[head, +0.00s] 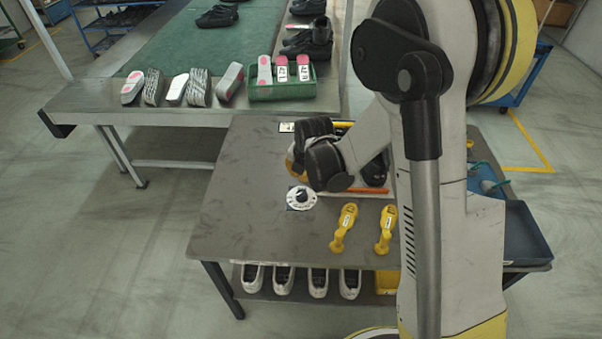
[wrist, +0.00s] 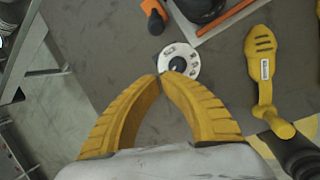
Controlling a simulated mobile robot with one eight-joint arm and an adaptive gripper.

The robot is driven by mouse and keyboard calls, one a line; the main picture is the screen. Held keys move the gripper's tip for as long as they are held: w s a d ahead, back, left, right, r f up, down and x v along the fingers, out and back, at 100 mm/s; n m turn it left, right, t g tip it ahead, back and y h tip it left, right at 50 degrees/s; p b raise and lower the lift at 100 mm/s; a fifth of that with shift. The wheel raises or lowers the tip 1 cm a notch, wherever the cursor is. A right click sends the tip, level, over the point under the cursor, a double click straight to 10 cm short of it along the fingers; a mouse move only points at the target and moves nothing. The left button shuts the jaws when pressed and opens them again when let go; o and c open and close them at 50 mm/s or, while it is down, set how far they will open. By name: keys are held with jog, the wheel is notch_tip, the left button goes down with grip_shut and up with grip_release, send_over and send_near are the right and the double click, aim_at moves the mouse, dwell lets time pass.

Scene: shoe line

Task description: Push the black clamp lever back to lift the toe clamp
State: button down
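My gripper (wrist: 159,77) points down over the table in the wrist view. Its two yellow fingers meet at the tips, with nothing visible between them. A round white dial with a dark centre (wrist: 176,64) lies just beyond the tips; I cannot tell whether they touch it. In the head view my wrist hides most of the gripper, with the dial (head: 301,198) below it. A black rounded object (wrist: 201,9), cut off by the wrist view's top edge, sits by a white plate and an orange bar (wrist: 226,17). I cannot clearly make out the clamp lever or toe clamp.
Two yellow slotted tools (head: 344,228) (head: 386,228) lie near the table's front edge. The table's left side is clear. A green crate (head: 282,91) of shoe parts stands on the bench behind. White shoes (head: 318,283) sit on the shelf below.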

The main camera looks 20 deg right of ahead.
jog(key=b+x, duration=0.3)
jog(key=x, duration=0.6)
jog(key=shift+w+d+r+b, duration=0.45)
jog(key=shift+w+d+r, duration=0.35)
jog(key=shift+d, duration=0.2)
jog(key=shift+w+d+r, duration=0.25)
jog(key=shift+d+r, duration=0.05)
jog(key=shift+a, duration=0.1)
